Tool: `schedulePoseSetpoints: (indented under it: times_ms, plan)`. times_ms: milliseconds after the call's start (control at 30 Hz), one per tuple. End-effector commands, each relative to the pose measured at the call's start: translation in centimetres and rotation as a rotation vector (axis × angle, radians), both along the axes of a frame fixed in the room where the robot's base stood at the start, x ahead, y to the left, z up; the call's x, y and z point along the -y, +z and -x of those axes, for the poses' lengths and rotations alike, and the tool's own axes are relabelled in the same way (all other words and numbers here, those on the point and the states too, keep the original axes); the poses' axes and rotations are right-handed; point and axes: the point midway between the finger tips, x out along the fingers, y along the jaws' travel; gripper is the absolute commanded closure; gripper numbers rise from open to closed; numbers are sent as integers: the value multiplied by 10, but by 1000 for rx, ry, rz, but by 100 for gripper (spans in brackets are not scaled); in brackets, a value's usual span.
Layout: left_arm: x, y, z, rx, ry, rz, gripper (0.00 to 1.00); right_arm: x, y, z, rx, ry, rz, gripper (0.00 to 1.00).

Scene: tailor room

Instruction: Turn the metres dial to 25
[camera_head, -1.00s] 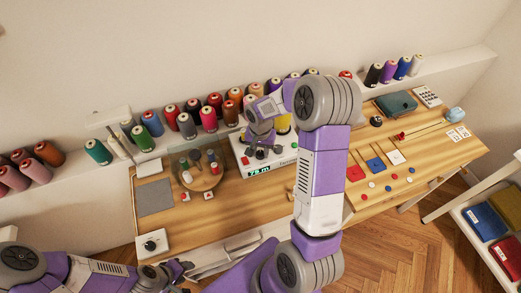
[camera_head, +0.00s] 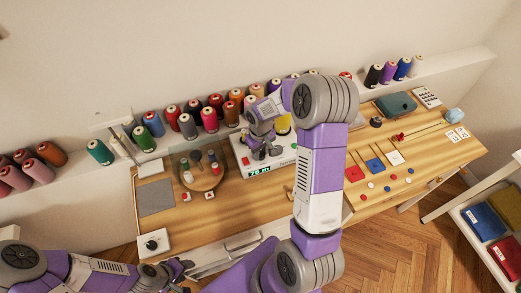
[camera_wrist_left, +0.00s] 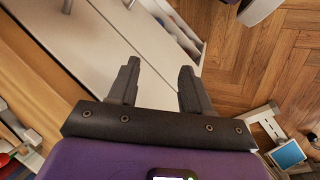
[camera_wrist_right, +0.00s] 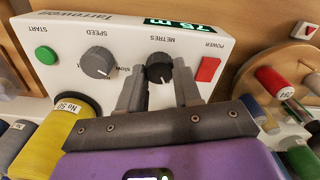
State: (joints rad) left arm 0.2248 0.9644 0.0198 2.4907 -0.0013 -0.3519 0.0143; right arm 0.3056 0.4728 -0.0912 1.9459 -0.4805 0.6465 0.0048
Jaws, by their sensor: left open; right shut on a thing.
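The white winder machine (camera_head: 247,157) stands on the bench against the wall. In the right wrist view its panel (camera_wrist_right: 122,40) is upside down. The black METRES dial (camera_wrist_right: 160,67) sits between the grey SPEED dial (camera_wrist_right: 97,62) and the red POWER button (camera_wrist_right: 208,69). The green display (camera_wrist_right: 178,24) appears to read 75 m; its digits are small. My right gripper (camera_wrist_right: 158,80) is shut on the METRES dial, one finger on each side, partly hiding it. My left gripper (camera_head: 184,272) is open and empty, low in front of the bench; its fingers (camera_wrist_left: 158,78) show apart.
Thread spools (camera_head: 209,118) line the shelf behind the machine. A round spool stand (camera_head: 205,180) is close to the machine's left. A green START button (camera_wrist_right: 46,55) and a yellow spool (camera_wrist_right: 55,140) are near my right gripper. Bare wood (camera_head: 225,210) lies in front.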

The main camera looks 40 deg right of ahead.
Motion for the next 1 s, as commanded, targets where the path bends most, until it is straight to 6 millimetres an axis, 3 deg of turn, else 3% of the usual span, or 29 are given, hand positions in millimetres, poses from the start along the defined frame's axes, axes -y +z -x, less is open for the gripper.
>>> schedulePoseSetpoints:
  times_ms: [600, 1000]
  plan:
    - [0, 14, 0, 0, 0, 0, 51, -1, 1, 0, 2, 536, 1, 97]
    - [0, 19, 0, 0, 0, 0, 51, -1, 1, 0, 2, 698, 1, 97]
